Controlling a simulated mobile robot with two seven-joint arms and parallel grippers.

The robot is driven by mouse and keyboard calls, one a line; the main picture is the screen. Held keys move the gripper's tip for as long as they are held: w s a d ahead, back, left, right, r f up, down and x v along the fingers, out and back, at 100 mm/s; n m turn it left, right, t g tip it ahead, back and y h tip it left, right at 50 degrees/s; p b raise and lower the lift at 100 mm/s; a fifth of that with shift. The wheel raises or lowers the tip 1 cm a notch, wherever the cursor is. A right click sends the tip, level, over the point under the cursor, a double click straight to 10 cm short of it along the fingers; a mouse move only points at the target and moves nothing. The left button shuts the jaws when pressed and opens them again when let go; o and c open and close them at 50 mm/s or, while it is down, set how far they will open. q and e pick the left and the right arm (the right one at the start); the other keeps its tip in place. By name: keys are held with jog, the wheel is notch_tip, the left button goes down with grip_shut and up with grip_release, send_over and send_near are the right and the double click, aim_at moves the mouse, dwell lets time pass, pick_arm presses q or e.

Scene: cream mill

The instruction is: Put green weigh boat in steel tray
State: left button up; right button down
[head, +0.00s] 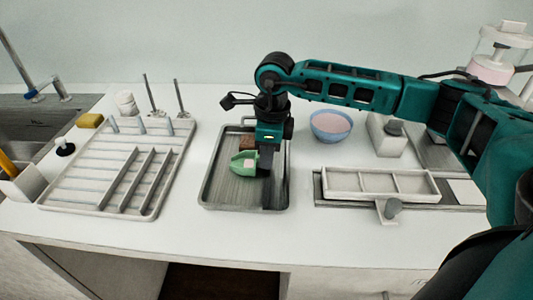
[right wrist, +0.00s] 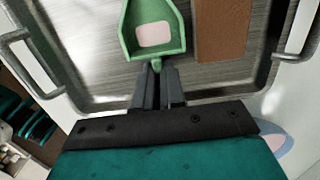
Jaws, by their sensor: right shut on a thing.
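The green weigh boat (head: 243,163) is over the steel tray (head: 225,194) in the head view, with a pale pink patch inside it. The steel tray (right wrist: 88,60) fills most of the background there. I cannot tell whether the boat touches the tray floor. In the head view my right gripper (head: 266,172) hides part of the tray's right side. My left gripper is not in view.
A brown block (head: 248,142) lies in the tray's back part, close to the boat; it also shows in the wrist view (right wrist: 222,28). A blue bowl (head: 330,125) stands right of the tray. A slotted rack (head: 75,196) is at left, a white divided tray (head: 345,182) at right.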

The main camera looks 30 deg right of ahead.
jog(key=c, duration=1.2)
grip_release()
jog(key=shift+r, duration=0.1)
jog(key=r, duration=1.2)
jog(key=shift+s+d, duration=0.25)
jog(key=shift+d, duration=0.15)
